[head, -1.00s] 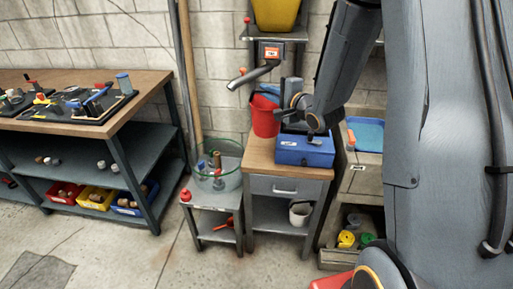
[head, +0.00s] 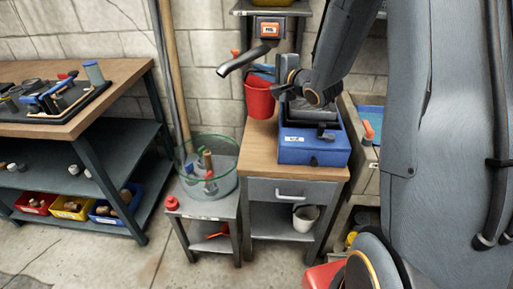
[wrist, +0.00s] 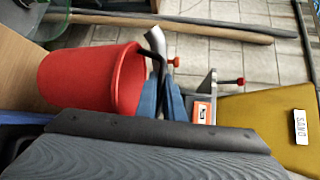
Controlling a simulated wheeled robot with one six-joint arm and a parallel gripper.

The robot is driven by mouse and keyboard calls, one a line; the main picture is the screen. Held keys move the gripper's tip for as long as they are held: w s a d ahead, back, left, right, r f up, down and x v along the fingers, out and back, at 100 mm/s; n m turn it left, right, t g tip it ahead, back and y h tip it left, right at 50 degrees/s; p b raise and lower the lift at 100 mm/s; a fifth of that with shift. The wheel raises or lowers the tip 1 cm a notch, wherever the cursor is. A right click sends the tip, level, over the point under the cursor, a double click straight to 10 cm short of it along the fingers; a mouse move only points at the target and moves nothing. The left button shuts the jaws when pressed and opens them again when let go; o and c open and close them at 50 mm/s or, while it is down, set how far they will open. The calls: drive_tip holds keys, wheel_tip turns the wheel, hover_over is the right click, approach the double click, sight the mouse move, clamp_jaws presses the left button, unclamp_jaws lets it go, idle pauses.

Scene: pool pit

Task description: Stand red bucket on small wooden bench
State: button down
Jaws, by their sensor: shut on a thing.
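The red bucket (head: 259,97) hangs at the back left of the wooden-topped drawer stand (head: 258,150), seemingly just above its top. My gripper (head: 262,73) is at the bucket's upper edge, with its blue fingers shut on it. In the wrist view the bucket (wrist: 92,78) fills the left, tilted in the picture, and the gripper's blue fingers (wrist: 163,98) are at its right side. The exact grip point is partly hidden. I cannot pick out a separate small wooden bench; the drawer stand is the nearest wooden top.
A blue box (head: 305,152) takes up the right of the stand top. A grey spout (head: 243,60) sticks out close above the bucket. A glass bowl with tools (head: 208,195) stands on a low table at left. A long workbench (head: 85,110) is farther left.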

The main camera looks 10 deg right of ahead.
sight(251, 85)
drive_tip(key=shift+w+f, duration=0.2)
drive_tip(key=shift+f, duration=0.15)
drive_tip(key=f, duration=0.5)
drive_tip(key=shift+a+f, duration=0.2)
drive_tip(key=shift+a, duration=0.05)
drive_tip(key=shift+f, duration=2.3)
drive_tip(key=c, duration=1.9)
unclamp_jaws()
drive_tip(key=shift+o, duration=0.2)
drive_tip(key=shift+d+r, duration=0.1)
drive_tip(key=shift+r, duration=0.1)
drive_tip(key=v, duration=1.2)
drive_tip(key=shift+b, duration=0.3)
